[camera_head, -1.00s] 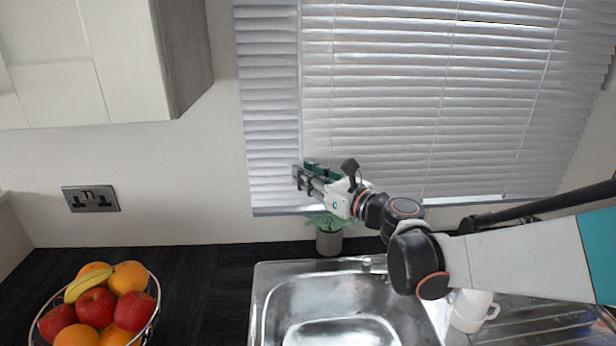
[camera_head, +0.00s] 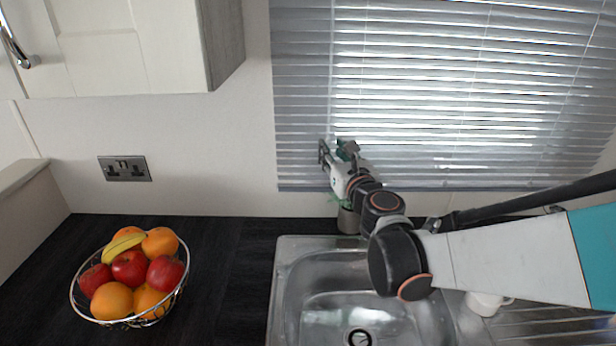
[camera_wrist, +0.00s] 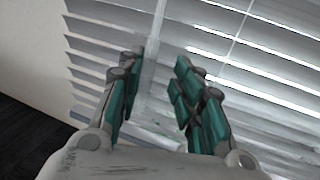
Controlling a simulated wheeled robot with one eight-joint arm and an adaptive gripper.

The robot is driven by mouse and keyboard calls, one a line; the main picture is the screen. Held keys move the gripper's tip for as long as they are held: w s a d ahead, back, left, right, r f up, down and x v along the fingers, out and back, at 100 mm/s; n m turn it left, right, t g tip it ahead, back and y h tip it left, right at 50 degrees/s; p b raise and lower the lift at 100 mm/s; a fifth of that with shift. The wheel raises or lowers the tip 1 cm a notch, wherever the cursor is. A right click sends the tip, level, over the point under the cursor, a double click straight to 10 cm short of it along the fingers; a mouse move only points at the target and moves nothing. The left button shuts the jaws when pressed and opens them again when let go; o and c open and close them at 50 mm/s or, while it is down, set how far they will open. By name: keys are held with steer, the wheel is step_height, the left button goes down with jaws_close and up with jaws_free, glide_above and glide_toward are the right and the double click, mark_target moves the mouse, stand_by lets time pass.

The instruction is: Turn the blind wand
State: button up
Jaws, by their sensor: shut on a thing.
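The blind wand (camera_head: 332,75) is a thin pale rod hanging down in front of the window blind (camera_head: 450,100), near its left side. My gripper (camera_head: 335,152) is at the wand's lower part, just above the blind's bottom edge. In the wrist view the see-through wand (camera_wrist: 155,45) runs down between the two green-padded fingers (camera_wrist: 162,75). The fingers are shut on the wand, though a gap shows between their tips and the exact contact is hard to see. Bright gaps show between the slats.
A wire bowl of fruit (camera_head: 78,303) stands on the dark counter at left. A steel sink (camera_head: 300,275) lies below the gripper, with a potted plant (camera_head: 348,221) behind it and a white mug (camera_head: 484,303) at right. A wall cabinet (camera_head: 225,45) hangs upper left.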

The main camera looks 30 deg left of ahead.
steer(key=shift+o, duration=1.3)
steer(key=shift+m+t+h, duration=0.3)
steer(key=shift+t+h, duration=0.2)
steer(key=s, duration=0.3)
steer(key=s+a+r, duration=0.1)
steer(key=shift+s, duration=0.25)
steer(key=shift+w+a+f+m+t+h, duration=0.15)
steer(key=shift+w+f+m+h, duration=0.15)
steer(key=shift+w, duration=0.3)
steer(key=shift+w+f+m+t+h, duration=0.2)
steer(key=shift+w+f, duration=0.2)
steer(key=shift+w, duration=0.2)
steer(key=c, duration=0.4)
steer(key=shift+s+r+m+t+h, duration=0.1)
steer(key=shift+r+m+t+h, duration=0.1)
steer(key=shift+m+t+h, duration=0.45)
jaws_close()
steer(key=shift+a+r+m+t+h, duration=0.1)
steer(key=shift+m+t+h, duration=0.25)
steer(key=shift+m+h, duration=0.9)
steer(key=shift+a+f+m+t+h, duration=0.1)
steer(key=shift+m+t+h, duration=0.4)
steer(key=shift+h, duration=1.35)
steer(key=shift+a+r+m+t+h, duration=0.1)
steer(key=shift+m+t+h, duration=0.05)
steer(key=shift+m+h, duration=1.2)
steer(key=shift+h, duration=0.4)
steer(key=o, duration=0.6)
jaws_free()
steer(key=shift+s, duration=0.1)
